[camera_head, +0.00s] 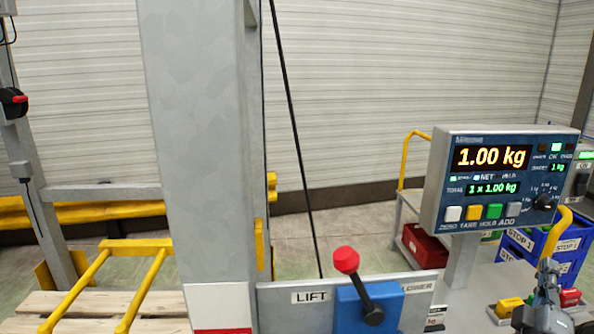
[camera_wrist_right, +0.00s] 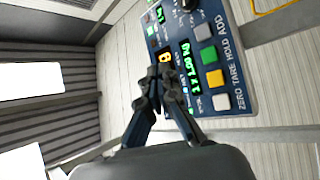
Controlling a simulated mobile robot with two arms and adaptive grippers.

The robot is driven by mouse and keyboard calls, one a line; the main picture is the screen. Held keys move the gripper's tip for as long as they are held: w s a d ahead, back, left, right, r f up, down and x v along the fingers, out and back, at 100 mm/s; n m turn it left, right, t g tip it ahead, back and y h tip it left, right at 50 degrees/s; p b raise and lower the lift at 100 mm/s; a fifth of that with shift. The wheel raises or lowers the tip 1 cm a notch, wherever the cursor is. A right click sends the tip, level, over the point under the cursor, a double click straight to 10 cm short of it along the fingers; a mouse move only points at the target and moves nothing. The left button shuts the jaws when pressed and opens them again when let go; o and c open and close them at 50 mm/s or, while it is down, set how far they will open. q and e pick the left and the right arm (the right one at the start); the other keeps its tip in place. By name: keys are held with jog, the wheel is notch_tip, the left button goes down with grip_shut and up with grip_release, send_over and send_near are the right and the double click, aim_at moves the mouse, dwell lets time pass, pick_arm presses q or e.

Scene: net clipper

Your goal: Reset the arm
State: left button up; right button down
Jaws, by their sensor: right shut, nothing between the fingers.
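My right gripper (camera_head: 546,280) shows at the lower right of the head view, below the scale display. In the right wrist view the right gripper (camera_wrist_right: 158,88) is shut and empty, its fingertips in front of the blue panel. The scale display (camera_head: 505,180) is a grey box with a blue face. It reads 1.00 kg, with 1 x 1.00 kg below, and has a row of coloured buttons and a black knob. The display also shows turned on its side in the wrist view (camera_wrist_right: 222,50). I cannot tell whether the fingertips touch it. My left gripper is not in view.
A grey column (camera_head: 205,150) stands left of centre. A lever with a red knob (camera_head: 346,260) sits on a blue block on the LIFT/LOWER plate (camera_head: 280,312). Blue crates (camera_head: 570,240) and a red bin (camera_head: 425,244) are at the right. A yellow frame (camera_head: 135,245) stands over wooden boards (camera_head: 90,305).

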jog(key=s+a+f+m+g+y, duration=0.2)
jog(key=s+a+f+g, duration=0.1)
jog(key=f, duration=0.4)
jog(key=s+a+f+m+g+y, duration=0.2)
jog(key=s+a+f+y, duration=0.1)
jog(key=f, duration=0.4)
jog(key=s+a+f+m+g+y, duration=0.1)
jog(key=s+a+f+g+y, duration=0.2)
jog(key=f, duration=0.5)
jog(key=s+a+f+g+y, duration=0.3)
jog(key=s+a+f, duration=0.2)
jog(key=s+a, duration=0.3)
jog(key=s+a+f+g+y, duration=0.3)
jog(key=s+a+f+g, duration=0.15)
jog(key=s+a, duration=0.4)
notch_tip(320, 180, down, 25)
jog(key=s, duration=0.1)
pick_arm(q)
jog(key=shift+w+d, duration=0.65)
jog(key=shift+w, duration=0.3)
pick_arm(e)
jog(key=s+d+f+g, duration=0.2)
jog(key=s+d+f, duration=0.1)
jog(key=s+f, duration=1.4)
jog(key=shift+s+d+f+h, duration=0.15)
jog(key=shift+f+h, duration=0.15)
jog(key=shift+f, duration=0.05)
